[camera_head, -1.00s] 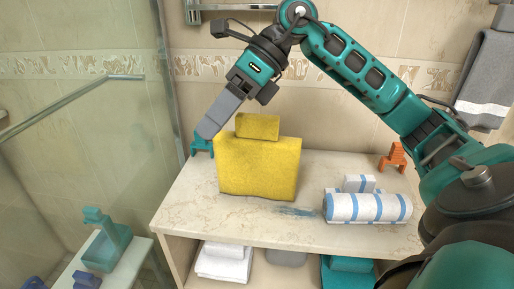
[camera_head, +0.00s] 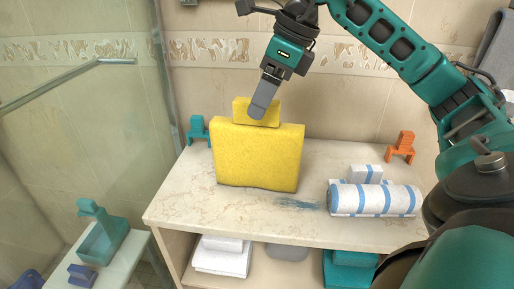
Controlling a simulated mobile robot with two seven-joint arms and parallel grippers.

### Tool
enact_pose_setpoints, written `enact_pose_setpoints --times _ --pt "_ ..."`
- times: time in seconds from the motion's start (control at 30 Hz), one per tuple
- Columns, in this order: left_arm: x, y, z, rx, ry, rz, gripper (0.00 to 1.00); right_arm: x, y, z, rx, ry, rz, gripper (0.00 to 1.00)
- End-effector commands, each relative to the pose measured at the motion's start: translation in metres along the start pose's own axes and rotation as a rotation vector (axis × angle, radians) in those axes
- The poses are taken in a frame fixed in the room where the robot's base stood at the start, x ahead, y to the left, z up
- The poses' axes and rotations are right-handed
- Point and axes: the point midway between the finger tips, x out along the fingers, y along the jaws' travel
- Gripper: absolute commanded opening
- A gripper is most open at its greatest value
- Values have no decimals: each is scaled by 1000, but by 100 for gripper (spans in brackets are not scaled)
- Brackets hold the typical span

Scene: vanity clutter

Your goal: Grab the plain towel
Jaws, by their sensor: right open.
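The plain yellow towel (camera_head: 257,158) stands upright as a thick block on the marble counter, left of its middle. A smaller yellow piece (camera_head: 242,108) shows at its top edge; I cannot tell whether it is part of the towel or sits behind it. My right gripper (camera_head: 260,112) points down, open and empty, with its fingertips overlapping the small yellow piece in the picture, just above the towel's top. Its fingers line up, so the gap between them is hidden, and I cannot tell whether they touch. My left gripper is not in view.
A white towel roll with blue stripes (camera_head: 374,200) lies at the counter's (camera_head: 180,203) right. An orange object (camera_head: 401,147) and a teal one (camera_head: 198,130) stand at the back. A bluish smear (camera_head: 297,204) marks the front. Folded white towels (camera_head: 220,262) lie below. Glass stands left.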

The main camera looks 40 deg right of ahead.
Motion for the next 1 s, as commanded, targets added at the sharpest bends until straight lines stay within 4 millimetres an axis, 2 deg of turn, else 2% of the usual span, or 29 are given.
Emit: enact_pose_setpoints --times 0.3,0.57,1.0 --pt "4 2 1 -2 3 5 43 45 5 1 -1 2 4 79" --pt "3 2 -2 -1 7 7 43 48 4 2 -1 0 1 79" --pt "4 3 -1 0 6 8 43 48 4 2 -1 0 2 37"
